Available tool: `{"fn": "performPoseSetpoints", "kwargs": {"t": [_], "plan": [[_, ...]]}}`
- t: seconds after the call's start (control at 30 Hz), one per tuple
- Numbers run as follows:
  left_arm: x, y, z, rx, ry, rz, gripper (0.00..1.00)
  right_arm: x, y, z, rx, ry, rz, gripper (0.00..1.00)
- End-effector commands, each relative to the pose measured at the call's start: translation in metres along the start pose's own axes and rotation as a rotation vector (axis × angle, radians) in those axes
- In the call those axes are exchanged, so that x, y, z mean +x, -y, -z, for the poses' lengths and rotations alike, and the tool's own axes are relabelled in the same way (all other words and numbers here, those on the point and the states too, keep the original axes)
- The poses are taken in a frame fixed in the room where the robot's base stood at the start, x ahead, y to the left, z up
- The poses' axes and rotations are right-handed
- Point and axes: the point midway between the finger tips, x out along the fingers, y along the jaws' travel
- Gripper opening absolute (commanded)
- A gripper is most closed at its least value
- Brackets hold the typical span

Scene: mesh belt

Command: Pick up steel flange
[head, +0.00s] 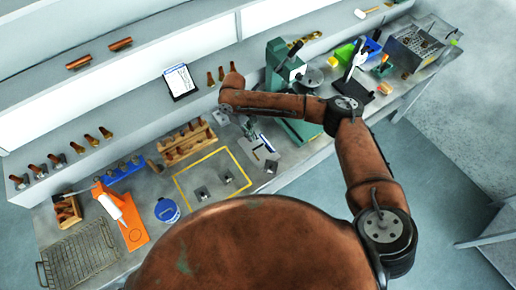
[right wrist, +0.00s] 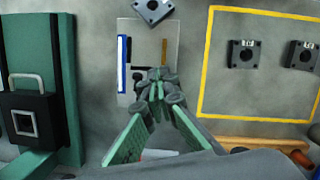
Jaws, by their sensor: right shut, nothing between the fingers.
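Three small dark grey square plates with a round hub, which look like steel flanges, lie flat on the bench. Two are inside a yellow outline: one flange (head: 202,193) (right wrist: 241,53) and another flange (head: 228,177) (right wrist: 300,55). A third flange (head: 270,167) (right wrist: 153,10) lies outside the outline, at the edge of a light grey board. My right gripper (head: 251,133) (right wrist: 157,80) is shut and empty over that board, apart from all three flanges. My left gripper is not in view.
The grey board (right wrist: 145,45) carries a blue-edged strip and a thin brown tool. A green press (head: 290,90) stands close to my right arm. A wooden rack (head: 187,142) stands behind the yellow outline (head: 190,210). A blue tub (head: 167,210) stands left of it.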

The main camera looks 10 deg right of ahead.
Motion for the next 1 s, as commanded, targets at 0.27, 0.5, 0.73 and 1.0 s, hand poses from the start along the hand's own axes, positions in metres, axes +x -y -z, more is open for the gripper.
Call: {"fn": "performPoseSetpoints", "kwargs": {"t": [0.27,0.5,0.73,1.0], "plan": [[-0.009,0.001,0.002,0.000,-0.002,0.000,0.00,0.046,0.001,-0.001,-0.001,0.003,0.001,0.00],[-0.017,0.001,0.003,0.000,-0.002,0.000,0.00,0.094,0.001,-0.001,-0.002,0.002,0.000,0.00],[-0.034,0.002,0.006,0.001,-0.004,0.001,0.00,0.101,0.000,-0.030,-0.003,-0.002,0.000,0.00],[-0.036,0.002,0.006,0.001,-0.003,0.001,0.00,0.106,0.001,-0.039,-0.003,-0.002,0.000,0.00]]}}
